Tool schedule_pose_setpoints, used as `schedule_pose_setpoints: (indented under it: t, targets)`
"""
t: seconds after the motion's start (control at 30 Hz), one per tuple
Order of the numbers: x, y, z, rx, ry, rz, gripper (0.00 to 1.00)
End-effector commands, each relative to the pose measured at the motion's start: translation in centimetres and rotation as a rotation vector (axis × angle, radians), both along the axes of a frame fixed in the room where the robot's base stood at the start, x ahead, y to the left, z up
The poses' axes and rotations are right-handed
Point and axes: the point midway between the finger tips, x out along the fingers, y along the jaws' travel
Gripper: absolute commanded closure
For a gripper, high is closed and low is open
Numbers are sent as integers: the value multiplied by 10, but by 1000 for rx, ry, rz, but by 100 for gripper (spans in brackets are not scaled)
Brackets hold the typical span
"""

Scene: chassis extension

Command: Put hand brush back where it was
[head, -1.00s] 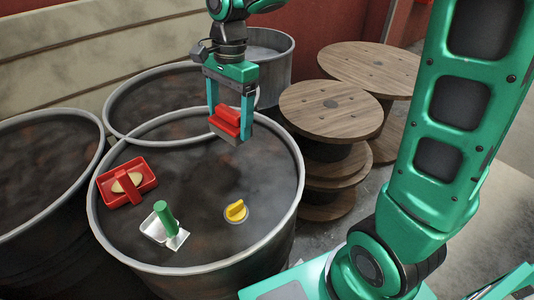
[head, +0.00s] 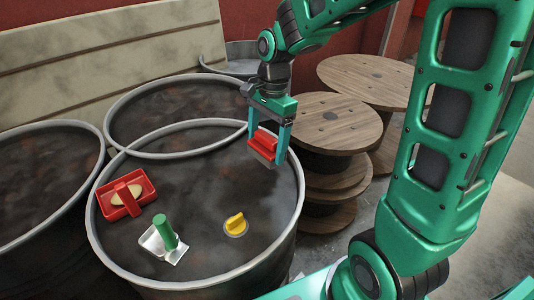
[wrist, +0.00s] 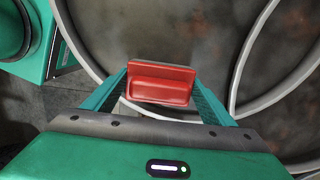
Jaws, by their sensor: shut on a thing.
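My gripper (head: 268,146) is shut on a red block-like thing with a grey underside (head: 262,147), which I take to be the hand brush. The head view shows it held tilted between the two teal fingers, over the right part of the front drum's top (head: 215,180). The brush also shows in the wrist view (wrist: 160,84), between the fingers, with the drum's rim behind it. The exact gap between brush and drum top cannot be told.
Wooden spools (head: 328,120) stand to the right. Other drums (head: 45,175) stand left and behind.

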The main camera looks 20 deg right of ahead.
Motion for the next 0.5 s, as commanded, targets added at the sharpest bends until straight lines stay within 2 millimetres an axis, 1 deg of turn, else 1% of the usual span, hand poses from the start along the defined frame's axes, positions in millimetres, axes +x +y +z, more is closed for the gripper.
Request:
schedule_pose_setpoints:
  t: [0.1, 0.3, 0.4, 0.5]
  targets:
    - [0, -3, -7, 0, 2, -1, 50]
    - [0, -3, -34, 0, 3, 0, 50]
    - [0, -3, -41, 1, 1, 0, 50]
    - [1, -3, -42, 0, -1, 0, 50]
